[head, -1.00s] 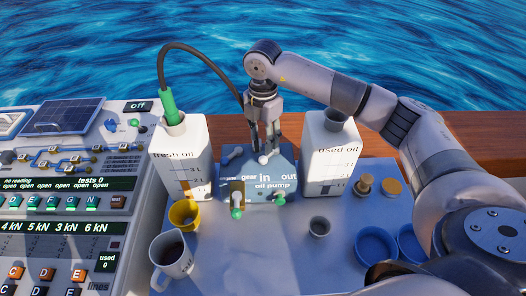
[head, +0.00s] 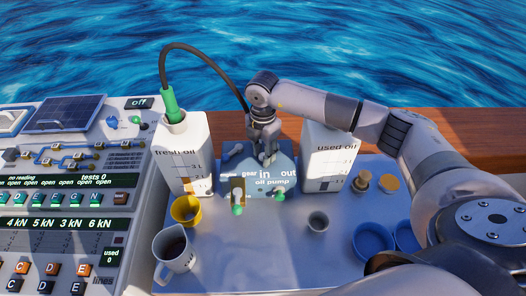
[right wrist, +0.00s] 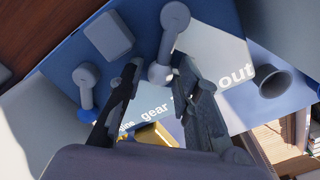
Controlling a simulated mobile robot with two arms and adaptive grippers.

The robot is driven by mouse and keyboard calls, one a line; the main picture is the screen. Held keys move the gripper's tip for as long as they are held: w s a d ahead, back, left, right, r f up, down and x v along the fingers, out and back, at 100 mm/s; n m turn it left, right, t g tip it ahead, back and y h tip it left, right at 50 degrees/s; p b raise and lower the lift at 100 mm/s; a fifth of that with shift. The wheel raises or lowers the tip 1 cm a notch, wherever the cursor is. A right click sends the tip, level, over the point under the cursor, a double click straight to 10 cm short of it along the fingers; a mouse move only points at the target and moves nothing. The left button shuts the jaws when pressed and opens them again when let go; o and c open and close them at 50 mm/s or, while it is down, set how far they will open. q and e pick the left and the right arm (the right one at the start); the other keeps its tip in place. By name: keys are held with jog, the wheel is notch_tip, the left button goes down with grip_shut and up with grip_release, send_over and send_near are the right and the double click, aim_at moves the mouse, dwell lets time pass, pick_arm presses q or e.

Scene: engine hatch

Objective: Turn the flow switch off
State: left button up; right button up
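The oil pump (head: 270,182) is a blue-grey box between two white oil containers. It carries the words gear, in, out and oil pump. No label reading flow shows. My right gripper (head: 268,160) points down at the pump's top. In the right wrist view its two dark fingers (right wrist: 155,72) are apart. A grey lever (right wrist: 173,40) with a pale round end lies between the fingertips, very near the right finger; contact cannot be told. A second grey lever (right wrist: 85,85) with a blue end sits to the left, outside the fingers. My left gripper is out of view.
The fresh oil container (head: 183,165) and used oil container (head: 328,165) stand on either side. A green-ended hose (head: 171,104) stands in the fresh one. A yellow cup (head: 186,210), a mug (head: 174,250) and blue bowls (head: 373,240) stand in front. A control panel (head: 75,185) is at left.

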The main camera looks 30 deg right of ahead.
aim_at(277, 163)
grip_shut()
jog(key=shift+s+n, duration=0.1)
jog(key=shift+n, duration=0.2)
jog(key=n+b, duration=0.1)
jog(key=s+n+b, duration=0.1)
jog(key=d+n+b, duration=0.1)
jog(key=n, duration=0.1)
jog(key=shift+s+d+f, duration=0.1)
jog(key=shift+s+f, duration=0.05)
jog(key=shift+s, duration=0.2)
jog(key=shift+s+d+n+b, duration=0.35)
jog(key=shift+n+b, duration=0.3)
jog(key=shift+n, duration=0.4)
jog(key=shift+s+d+n+b, duration=0.25)
jog(key=shift+d+n+b, duration=0.3)
jog(key=shift+n, duration=0.5)
jog(key=shift+a+r, duration=0.1)
jog(key=shift+r, duration=0.1)
jog(key=shift+o, duration=1.7)
grip_release()
